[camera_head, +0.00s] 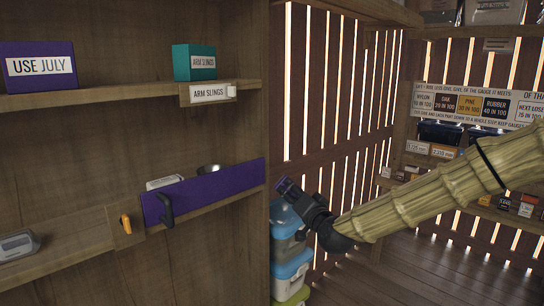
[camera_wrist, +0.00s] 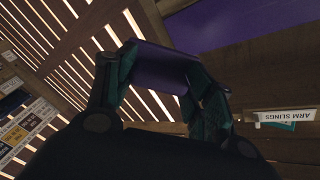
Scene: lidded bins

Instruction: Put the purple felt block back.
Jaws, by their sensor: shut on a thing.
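My gripper (camera_head: 298,204) is raised in front of the slatted wall, just right of the wooden shelf unit's edge. It is shut on a small purple block (camera_head: 285,186). In the wrist view the purple block (camera_wrist: 160,66) lies between the two dark fingers, which press its ends. The block is clear of any surface. A long purple front panel (camera_head: 205,191) with a black handle (camera_head: 166,210) covers part of the lower shelf, left of my gripper. Behind it a white thing and a metal rim show; the rest of that space is hidden.
A yellow latch (camera_head: 126,223) sits left of the panel. Stacked lidded bins (camera_head: 290,262) stand below my gripper. Shelves with labels (camera_head: 475,103) are at right.

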